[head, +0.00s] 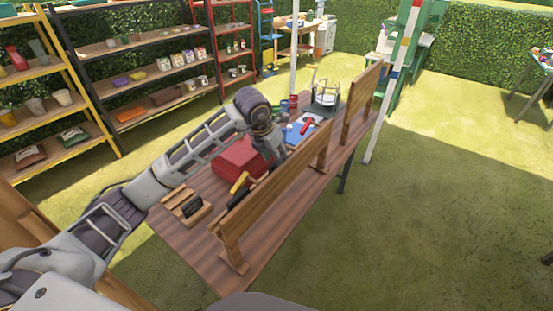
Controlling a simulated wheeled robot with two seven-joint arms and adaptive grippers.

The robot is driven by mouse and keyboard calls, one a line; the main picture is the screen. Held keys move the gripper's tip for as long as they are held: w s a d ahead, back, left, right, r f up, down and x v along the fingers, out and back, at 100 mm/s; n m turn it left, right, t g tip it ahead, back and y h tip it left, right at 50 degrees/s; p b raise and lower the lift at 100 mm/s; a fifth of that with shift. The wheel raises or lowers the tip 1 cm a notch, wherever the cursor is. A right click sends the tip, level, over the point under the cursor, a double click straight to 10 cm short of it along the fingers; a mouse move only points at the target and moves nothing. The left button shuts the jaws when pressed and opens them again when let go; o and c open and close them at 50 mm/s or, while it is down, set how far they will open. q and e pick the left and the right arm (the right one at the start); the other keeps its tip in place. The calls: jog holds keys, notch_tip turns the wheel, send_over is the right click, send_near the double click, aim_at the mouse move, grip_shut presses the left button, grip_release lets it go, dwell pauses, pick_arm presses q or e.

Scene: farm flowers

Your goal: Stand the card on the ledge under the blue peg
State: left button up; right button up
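My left arm reaches from the left over the wooden table, and its gripper (277,154) points down behind the near wooden board (272,192). The fingertips are small and partly hidden, so I cannot tell whether they are open or hold anything. This board stands upright along the table's right side, and a second upright board (361,104) stands farther back. I see only their plain faces; no blue peg or ledge can be made out. I cannot identify the card. My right gripper is not in view.
On the table (205,250) are a red box (238,160), a yellow-handled tool (240,182), a wooden holder with a black item (182,202), a blue item (293,134) and a wire rack (326,92). Shelves (128,78) stand behind.

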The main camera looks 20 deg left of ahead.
pick_arm(q)
jog(key=v, duration=0.9)
jog(key=shift+b, duration=0.4)
jog(key=shift+w+r, duration=0.1)
